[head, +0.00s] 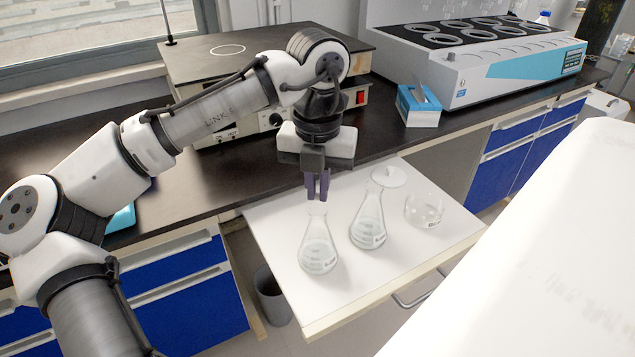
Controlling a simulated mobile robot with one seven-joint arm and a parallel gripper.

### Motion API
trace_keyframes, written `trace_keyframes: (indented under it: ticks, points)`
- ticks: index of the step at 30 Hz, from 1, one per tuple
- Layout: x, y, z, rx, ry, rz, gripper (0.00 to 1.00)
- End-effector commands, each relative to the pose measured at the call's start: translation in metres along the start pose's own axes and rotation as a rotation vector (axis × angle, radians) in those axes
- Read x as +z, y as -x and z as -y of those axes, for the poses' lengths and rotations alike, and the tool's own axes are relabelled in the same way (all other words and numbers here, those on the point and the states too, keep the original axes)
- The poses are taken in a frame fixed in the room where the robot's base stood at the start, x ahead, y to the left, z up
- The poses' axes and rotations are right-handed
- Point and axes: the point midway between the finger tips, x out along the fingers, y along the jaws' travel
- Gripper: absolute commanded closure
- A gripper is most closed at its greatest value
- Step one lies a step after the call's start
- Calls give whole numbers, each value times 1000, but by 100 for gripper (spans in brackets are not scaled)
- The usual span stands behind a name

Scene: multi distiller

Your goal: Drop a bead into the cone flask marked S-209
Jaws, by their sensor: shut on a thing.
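My gripper (318,195) points straight down with its purple fingers together. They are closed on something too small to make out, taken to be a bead. The fingertips appear just above the mouth of the left cone flask (318,252), a clear glass flask standing upright on the white pull-out board; the exact height and alignment cannot be judged from this view. A second cone flask (367,226) stands upright to its right and slightly farther back. Both flasks carry small dark labels, too small to read, so I cannot tell which is S-209.
A clear glass dish (424,209) and a white round dish (388,177) share the white board (345,295). Behind are a hotplate-like device (215,75), a blue-and-white box (418,106) and the large multi distiller (500,65). A bin (272,296) stands on the floor at left.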

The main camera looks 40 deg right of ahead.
Motion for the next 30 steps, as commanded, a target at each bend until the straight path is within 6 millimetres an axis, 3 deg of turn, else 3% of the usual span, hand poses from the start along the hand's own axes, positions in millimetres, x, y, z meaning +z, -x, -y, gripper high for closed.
trace_keyframes:
  ticks: [4,5,10,22,26,30]
  points:
    - [0,0,0,0,0,0,100]
    - [0,0,0,0,0,0,88]
    - [0,0,0,0,0,0,66]
    - [0,10,1,-2,-1,1,66]
    - [0,33,1,-2,-1,1,66]
    - [1,68,0,0,2,3,66]
